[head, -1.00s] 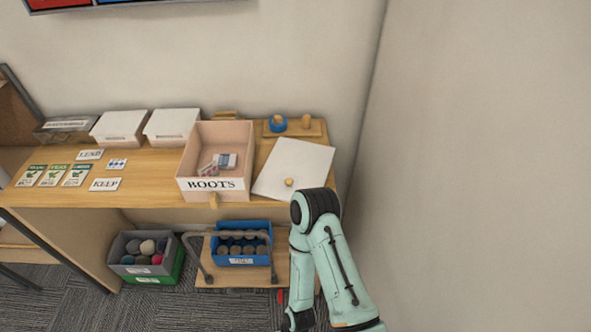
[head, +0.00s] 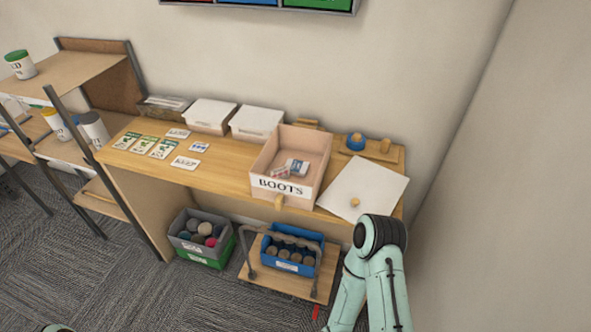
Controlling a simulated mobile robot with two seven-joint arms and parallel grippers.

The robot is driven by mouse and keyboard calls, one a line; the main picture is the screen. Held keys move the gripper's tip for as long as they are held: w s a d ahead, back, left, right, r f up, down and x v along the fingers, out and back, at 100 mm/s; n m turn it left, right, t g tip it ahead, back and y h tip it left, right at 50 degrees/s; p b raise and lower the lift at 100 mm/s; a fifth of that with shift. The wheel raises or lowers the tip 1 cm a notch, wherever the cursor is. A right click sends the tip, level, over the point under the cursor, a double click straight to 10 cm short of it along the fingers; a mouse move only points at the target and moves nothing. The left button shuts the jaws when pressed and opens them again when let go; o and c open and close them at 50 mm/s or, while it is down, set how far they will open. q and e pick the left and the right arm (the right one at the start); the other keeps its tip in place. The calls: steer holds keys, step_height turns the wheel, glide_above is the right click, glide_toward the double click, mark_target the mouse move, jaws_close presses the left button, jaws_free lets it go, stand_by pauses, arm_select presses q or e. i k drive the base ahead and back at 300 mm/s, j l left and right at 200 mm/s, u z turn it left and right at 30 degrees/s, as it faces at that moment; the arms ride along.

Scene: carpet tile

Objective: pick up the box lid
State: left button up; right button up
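A flat white lid (head: 372,180) with a small wooden knob lies on the right end of the wooden table (head: 225,175). It is just right of the open pinkish box (head: 263,158) labelled BOOTS, which holds a few small items. The lid's near edge reaches the table's front edge. My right arm stands in front of the table's right end, close below the lid, but its gripper is out of the frame. Only a small bit of my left arm shows at the bottom left edge, and its gripper is not visible.
Two white lidded boxes (head: 257,119) stand at the back of the table. A wooden tray with a blue item (head: 356,141) lies behind the lid. Cards lie on the left. A blue crate (head: 290,262) and grey bin (head: 186,235) sit below. A wall closes the right side.

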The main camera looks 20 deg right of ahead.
mark_target(363, 186)
steer(key=i+j+z, duration=0.1)
steer(key=z, duration=0.3)
steer(key=i+j+z, duration=0.1)
steer(key=z, duration=0.35)
